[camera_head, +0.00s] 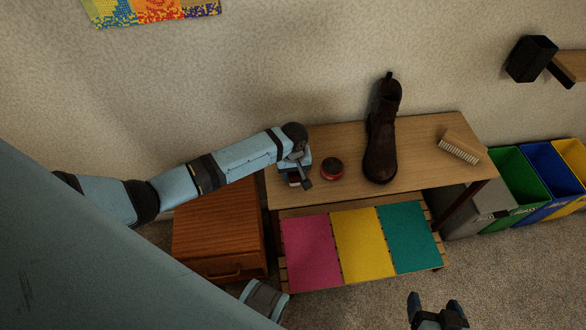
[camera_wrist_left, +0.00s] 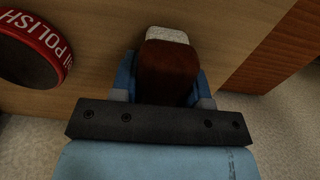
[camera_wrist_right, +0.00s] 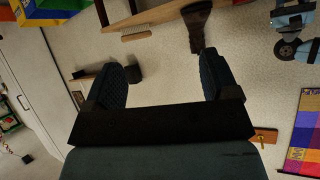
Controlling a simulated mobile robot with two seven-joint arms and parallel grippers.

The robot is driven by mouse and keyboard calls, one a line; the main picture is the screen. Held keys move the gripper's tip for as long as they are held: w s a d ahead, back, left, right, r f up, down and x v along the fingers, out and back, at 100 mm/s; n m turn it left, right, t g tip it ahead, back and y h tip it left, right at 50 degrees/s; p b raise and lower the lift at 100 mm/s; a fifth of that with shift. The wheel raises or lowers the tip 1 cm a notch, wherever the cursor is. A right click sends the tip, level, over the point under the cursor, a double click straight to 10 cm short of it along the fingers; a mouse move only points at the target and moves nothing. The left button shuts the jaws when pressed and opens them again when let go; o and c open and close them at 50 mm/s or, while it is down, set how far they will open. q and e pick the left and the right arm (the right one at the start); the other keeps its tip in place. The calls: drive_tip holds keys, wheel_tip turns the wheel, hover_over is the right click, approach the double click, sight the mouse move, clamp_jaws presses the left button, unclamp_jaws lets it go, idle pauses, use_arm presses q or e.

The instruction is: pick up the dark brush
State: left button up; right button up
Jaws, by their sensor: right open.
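The dark brush (camera_wrist_left: 168,68) has a dark red-brown back and a pale strip at its far end. In the left wrist view it sits between the fingers of my left gripper (camera_wrist_left: 166,82), which are closed against its sides. In the head view the brush (camera_head: 294,180) is mostly hidden by my left gripper (camera_head: 298,172), at the left end of the wooden table (camera_head: 345,143). I cannot tell if it touches the tabletop. My right gripper (camera_head: 436,303) is open and empty over the floor, in front of the table. It also shows in the right wrist view (camera_wrist_right: 165,68).
A red polish tin (camera_head: 332,168) stands just right of the left gripper. A dark boot (camera_head: 382,140) stands mid-table, and a light brush (camera_head: 460,147) lies at the right. Coloured panels (camera_head: 360,243) lie on the lower shelf. A wooden cabinet (camera_head: 218,232) and bins (camera_head: 512,180) flank the table.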

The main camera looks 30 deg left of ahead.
use_arm(q)
drive_tip(key=shift+r, duration=0.1)
use_arm(e)
drive_tip(key=shift+f, duration=0.25)
use_arm(q)
wheel_tip(320, 180, up, 20)
drive_tip(key=p, duration=0.4)
use_arm(e)
drive_tip(key=shift+s+d+r+g, duration=0.15)
drive_tip(key=shift+r+g, duration=0.15)
drive_tip(key=shift+r, duration=0.65)
use_arm(q)
drive_tip(key=shift+o, duration=1.4)
drive_tip(key=shift+c, duration=0.9)
